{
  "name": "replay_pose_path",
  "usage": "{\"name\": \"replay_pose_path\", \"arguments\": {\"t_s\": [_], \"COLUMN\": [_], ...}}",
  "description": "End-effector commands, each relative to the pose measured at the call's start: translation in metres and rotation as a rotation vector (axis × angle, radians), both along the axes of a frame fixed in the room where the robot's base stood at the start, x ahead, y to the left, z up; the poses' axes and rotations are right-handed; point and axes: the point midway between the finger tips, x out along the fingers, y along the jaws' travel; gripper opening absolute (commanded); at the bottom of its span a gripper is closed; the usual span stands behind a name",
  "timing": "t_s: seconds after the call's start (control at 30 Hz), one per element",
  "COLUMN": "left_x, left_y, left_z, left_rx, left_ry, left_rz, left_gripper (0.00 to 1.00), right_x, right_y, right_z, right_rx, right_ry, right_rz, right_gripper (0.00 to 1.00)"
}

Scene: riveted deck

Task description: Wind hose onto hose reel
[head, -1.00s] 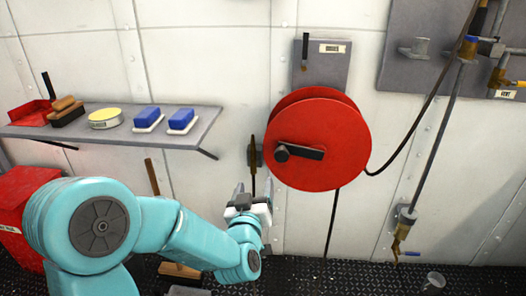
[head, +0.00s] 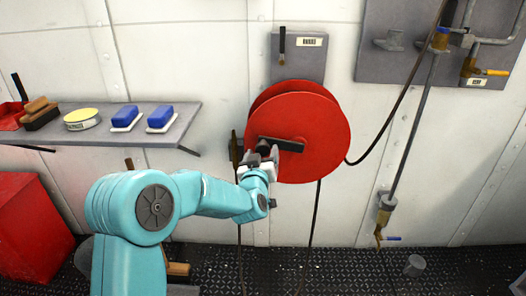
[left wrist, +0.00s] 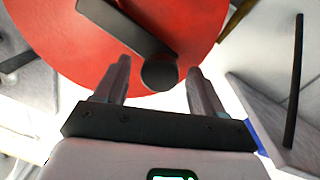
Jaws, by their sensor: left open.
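The red hose reel (head: 325,150) is mounted on the white wall, with a dark crank arm (head: 285,144) across its face. In the left wrist view the crank's round black knob (left wrist: 160,72) lies between the two fingertips of my left gripper (left wrist: 155,75), with space on both sides. In the head view my left gripper (head: 262,158) is at the knob end of the crank and partly hides the knob. It is open. The dark hose (head: 390,125) runs from the reel's right side up to the upper right. Another dark line (head: 314,215) hangs below the reel.
A grey shelf (head: 185,138) on the left carries brushes, a yellow-topped tin (head: 82,119) and two blue blocks. A red bin (head: 30,225) stands at lower left.

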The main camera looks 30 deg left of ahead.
Motion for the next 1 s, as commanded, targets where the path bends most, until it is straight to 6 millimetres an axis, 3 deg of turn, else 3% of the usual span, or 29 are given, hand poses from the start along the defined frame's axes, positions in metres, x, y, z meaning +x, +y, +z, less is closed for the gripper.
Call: {"name": "replay_pose_path", "arguments": {"t_s": [0.2,0.53,0.73,0.77,1.0], "left_x": [0.02,0.023,0.023,0.023,0.023], "left_y": [0.011,0.012,0.012,0.012,0.011], "left_z": [0.0,0.0,0.0,0.0,0.004], "left_rx": [-0.001,0.0,0.0,0.0,0.018], "left_ry": [-0.001,0.0,0.0,0.0,0.011], "left_rz": [0.001,0.001,0.0,0.0,-0.001], "left_gripper": [0.7,0.7,0.04,0.0,0.0], "right_x": [0.0,0.0,0.0,0.0,0.0], "right_y": [0.0,0.0,0.0,0.0,0.0], "right_z": [-0.001,-0.001,-0.001,-0.001,0.003], "right_rx": [0.0,0.0,0.0,0.0,0.0], "right_ry": [0.0,0.0,0.0,0.0,0.0], "right_rz": [0.0,0.0,0.0,0.0,0.0], "right_gripper": [0.44,0.44,0.44,0.44,0.44]}}
